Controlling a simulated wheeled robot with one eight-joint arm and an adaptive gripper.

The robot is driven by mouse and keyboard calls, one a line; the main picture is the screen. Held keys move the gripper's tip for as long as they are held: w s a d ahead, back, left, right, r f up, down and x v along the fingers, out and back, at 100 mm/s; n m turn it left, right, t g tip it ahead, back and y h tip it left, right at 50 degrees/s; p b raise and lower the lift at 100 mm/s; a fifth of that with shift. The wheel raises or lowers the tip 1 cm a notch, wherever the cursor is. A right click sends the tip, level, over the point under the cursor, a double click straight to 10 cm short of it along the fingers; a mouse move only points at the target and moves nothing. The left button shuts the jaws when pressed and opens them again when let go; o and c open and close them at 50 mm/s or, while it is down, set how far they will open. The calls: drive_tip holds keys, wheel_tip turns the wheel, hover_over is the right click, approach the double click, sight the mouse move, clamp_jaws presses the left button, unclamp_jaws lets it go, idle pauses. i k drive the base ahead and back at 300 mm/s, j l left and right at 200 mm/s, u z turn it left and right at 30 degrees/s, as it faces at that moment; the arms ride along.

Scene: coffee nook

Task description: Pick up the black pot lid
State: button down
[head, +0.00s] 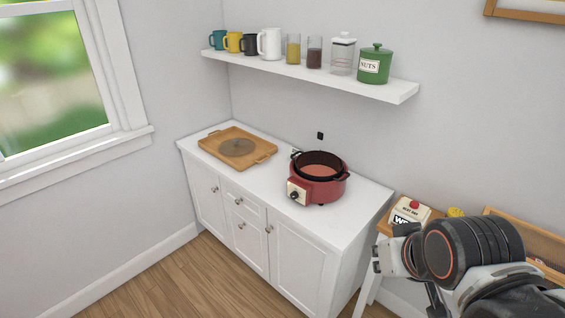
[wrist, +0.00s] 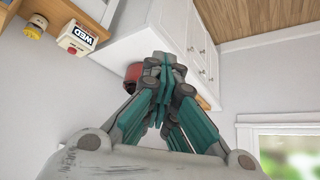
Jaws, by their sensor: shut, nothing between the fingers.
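A flat, round, dark greyish disc (head: 238,147) lies on the wooden tray (head: 265,158) at the left of the white counter; it looks like the pot lid, though I cannot make out a knob. The red cooker pot (head: 318,190) with a black rim stands uncovered to its right, and part of it shows behind my fingers in the wrist view (wrist: 133,73). My gripper (wrist: 164,66) is shut and empty, in the air well away from the disc. In the head view my arm is at the lower right, far from the tray.
The white counter (head: 245,183) has free room between tray and pot. A shelf (head: 310,75) above holds mugs, jars and a green nuts canister (head: 375,64). At the right, a wooden table holds a WED block (head: 410,211) and a yellow item (head: 455,212).

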sight(235, 147)
drive_tip(key=i+j, duration=0.5)
drive_tip(key=i+j+z, duration=0.1)
drive_tip(key=i+j, duration=0.4)
drive_tip(key=i+j+z, duration=0.1)
drive_tip(key=i+j, duration=0.85)
drive_tip(key=j, duration=0.2)
drive_tip(key=i+j+z, duration=0.1)
drive_tip(key=i+j, duration=0.35)
drive_tip(key=j, duration=0.15)
